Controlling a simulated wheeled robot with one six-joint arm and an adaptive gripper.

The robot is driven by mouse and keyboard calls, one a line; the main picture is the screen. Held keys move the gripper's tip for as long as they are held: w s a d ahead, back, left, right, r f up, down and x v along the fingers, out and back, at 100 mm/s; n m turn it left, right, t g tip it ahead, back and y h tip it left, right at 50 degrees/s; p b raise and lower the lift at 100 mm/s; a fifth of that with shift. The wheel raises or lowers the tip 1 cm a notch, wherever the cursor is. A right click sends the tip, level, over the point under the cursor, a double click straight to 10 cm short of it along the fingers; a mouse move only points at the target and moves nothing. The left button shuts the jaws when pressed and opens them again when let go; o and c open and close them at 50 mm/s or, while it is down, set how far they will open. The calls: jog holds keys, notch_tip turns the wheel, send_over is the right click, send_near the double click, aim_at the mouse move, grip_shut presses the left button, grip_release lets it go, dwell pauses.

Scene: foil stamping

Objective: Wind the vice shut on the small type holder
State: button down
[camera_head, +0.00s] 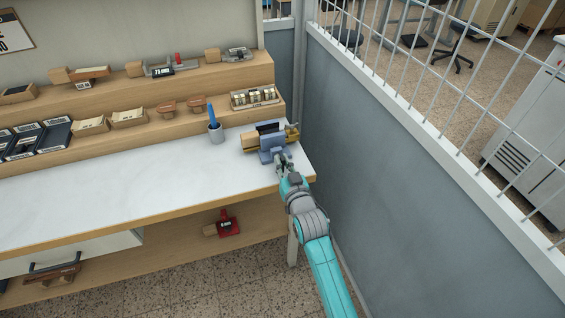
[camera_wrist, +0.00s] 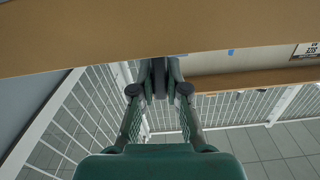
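The blue vice (camera_head: 271,156) stands on the white worktop near its right end. A brass- or wood-coloured piece (camera_head: 251,141) shows in the vice and sticks out at both sides; it may be the small type holder, but its shape is too small to tell. My gripper (camera_head: 282,162) is at the near side of the vice, by the front edge of the worktop. In the wrist view my gripper's fingers (camera_wrist: 159,73) are close together, with dark grey parts between their tips. Whether they grip the vice's handle is hidden.
Stepped wooden shelves (camera_head: 190,81) with stamps and type rise behind. A grey wall with a mesh fence (camera_head: 400,150) is close on the right. The worktop's left part (camera_head: 110,188) is clear.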

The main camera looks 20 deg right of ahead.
jog(key=shift+d+m, duration=0.1)
jog(key=shift+m, duration=0.6)
jog(key=c, duration=1.2)
grip_release()
jog(key=shift+o, duration=0.2)
jog(key=shift+s, duration=0.1)
jog(key=s, duration=1.1)
jog(key=shift+s, duration=0.4)
